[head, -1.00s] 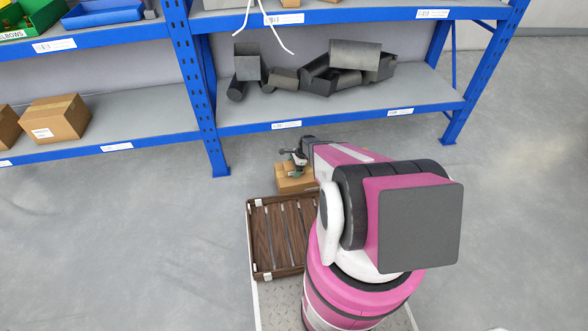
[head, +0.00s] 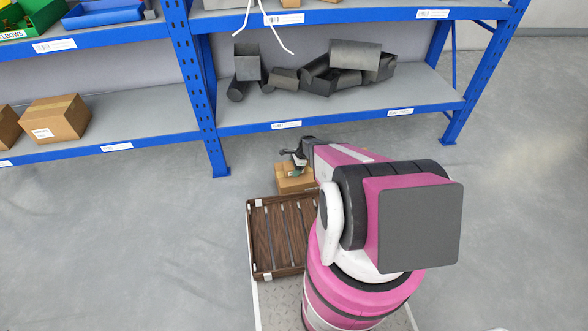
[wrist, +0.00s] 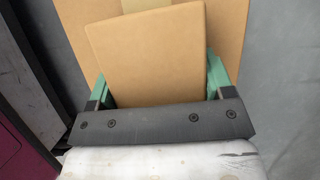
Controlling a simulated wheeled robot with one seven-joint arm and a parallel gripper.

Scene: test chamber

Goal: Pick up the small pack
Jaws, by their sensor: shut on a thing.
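The small pack (wrist: 150,55) is a plain tan cardboard block. In the wrist view it fills the space between the two green fingers of my gripper (wrist: 158,76), which is shut on it. A larger tan cardboard box (wrist: 226,22) with a paler tape strip shows behind the pack. I cannot tell whether the pack still touches it. In the head view my gripper (head: 298,164) is just over the cardboard box (head: 294,183), and the pack cannot be made out clearly there.
A brown slatted crate (head: 252,240) lies just in front of the box, beside my arm. Behind stands a blue shelf rack (head: 340,113) with dark grey bins and tubes (head: 355,55). Another carton (head: 57,118) sits on the left shelf. The floor at left is clear.

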